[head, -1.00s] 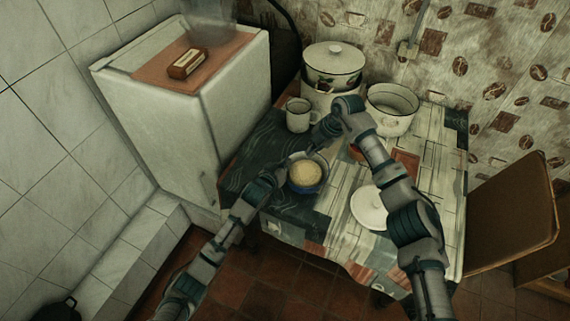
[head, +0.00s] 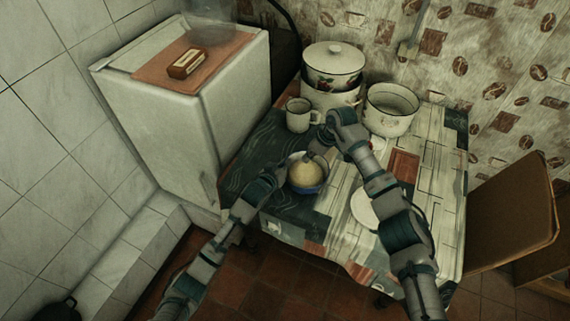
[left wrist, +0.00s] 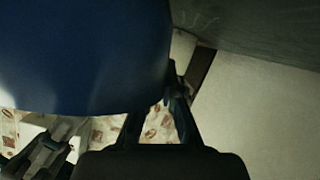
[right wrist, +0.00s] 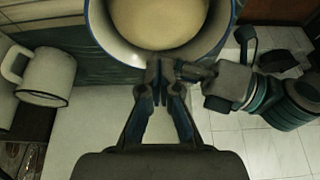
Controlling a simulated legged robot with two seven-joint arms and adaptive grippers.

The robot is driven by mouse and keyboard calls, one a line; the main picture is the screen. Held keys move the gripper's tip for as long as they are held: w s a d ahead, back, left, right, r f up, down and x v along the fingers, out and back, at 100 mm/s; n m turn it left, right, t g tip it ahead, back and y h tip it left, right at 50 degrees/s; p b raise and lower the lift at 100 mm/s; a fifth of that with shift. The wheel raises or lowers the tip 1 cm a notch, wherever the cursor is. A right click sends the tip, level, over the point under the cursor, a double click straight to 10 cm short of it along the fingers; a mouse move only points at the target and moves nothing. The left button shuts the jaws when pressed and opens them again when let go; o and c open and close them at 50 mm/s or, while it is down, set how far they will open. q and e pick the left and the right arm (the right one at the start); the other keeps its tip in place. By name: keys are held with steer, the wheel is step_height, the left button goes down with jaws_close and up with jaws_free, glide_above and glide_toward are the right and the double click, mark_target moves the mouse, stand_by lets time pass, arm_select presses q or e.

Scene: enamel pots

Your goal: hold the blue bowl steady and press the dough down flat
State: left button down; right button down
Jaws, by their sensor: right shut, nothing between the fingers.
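The blue bowl (head: 308,188) stands near the left part of the table, with pale dough (head: 305,174) in it. The bowl fills the upper left of the left wrist view (left wrist: 80,60), very close. My left gripper (left wrist: 168,100) is at the bowl's wall and looks shut on its rim; part of one finger is hidden by the bowl. My right gripper (right wrist: 158,72) is shut and empty, its tips over the bowl's rim beside the dough (right wrist: 160,20). I cannot tell whether they touch the dough.
A white mug (head: 298,115) stands behind the bowl. Stacked pots (head: 332,68) and an open pot (head: 391,108) stand at the back. A white lid (head: 364,208) lies to the right, partly under my right arm. A fridge (head: 180,110) stands left of the table.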

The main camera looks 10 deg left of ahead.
mark_target(307, 170)
steer(key=shift+f, duration=1.45)
steer(key=shift+f, duration=2.35)
stand_by(0.5)
steer(key=shift+r, duration=0.1)
steer(key=shift+r, duration=4.05)
arm_select(q)
steer(key=c, duration=1.2)
jaws_free()
steer(key=shift+c, duration=0.2)
